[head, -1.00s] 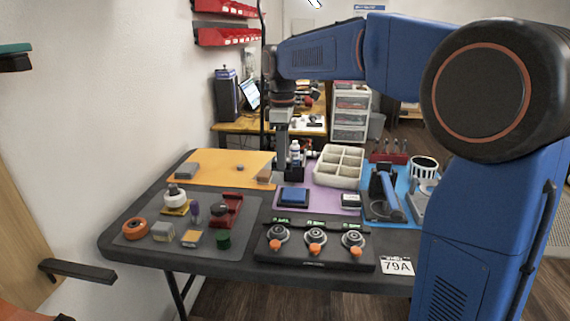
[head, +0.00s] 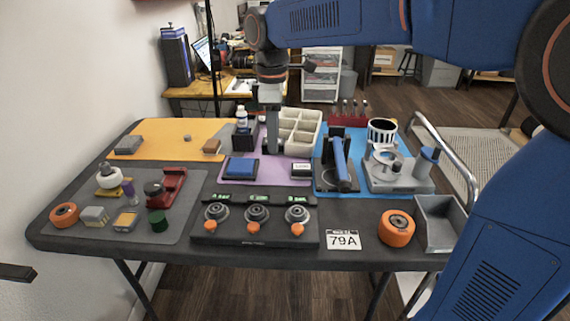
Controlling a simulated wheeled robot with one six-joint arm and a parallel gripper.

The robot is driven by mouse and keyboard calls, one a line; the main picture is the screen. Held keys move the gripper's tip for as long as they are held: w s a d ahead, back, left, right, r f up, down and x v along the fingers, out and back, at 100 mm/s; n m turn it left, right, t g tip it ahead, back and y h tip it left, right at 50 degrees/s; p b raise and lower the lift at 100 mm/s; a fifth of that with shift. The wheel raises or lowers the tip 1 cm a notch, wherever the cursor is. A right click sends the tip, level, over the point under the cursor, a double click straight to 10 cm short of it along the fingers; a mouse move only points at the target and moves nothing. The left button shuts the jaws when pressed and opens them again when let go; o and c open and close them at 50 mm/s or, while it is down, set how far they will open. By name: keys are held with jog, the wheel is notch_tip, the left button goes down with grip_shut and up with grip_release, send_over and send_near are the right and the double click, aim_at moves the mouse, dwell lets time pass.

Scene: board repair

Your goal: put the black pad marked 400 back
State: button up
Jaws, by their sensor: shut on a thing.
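My gripper (head: 272,147) points down over the back of the purple mat (head: 217,179), left of the divided cream tray. It is shut on a dark thing low between its fingers. That thing is too small and too hidden to make out, and I can read no 400 on it. I cannot tell whether it touches the mat. A brown block (head: 211,146), a small dark piece (head: 187,138) and a grey block (head: 128,145) lie on the orange mat (head: 160,130) to the left.
Near the gripper stand a white bottle (head: 241,113) in a black holder, the cream tray (head: 312,117), a blue-topped box (head: 242,168) and a white-labelled box (head: 302,169). A soldering iron stand (head: 341,165) is on the right. A black knob panel (head: 255,230) is at the front.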

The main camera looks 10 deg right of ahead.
jog(key=shift+f, duration=3.85)
jog(key=shift+f, duration=0.1)
jog(key=o, duration=1.1)
notch_tip(320, 180, up, 12)
jog(key=shift+r, duration=0.1)
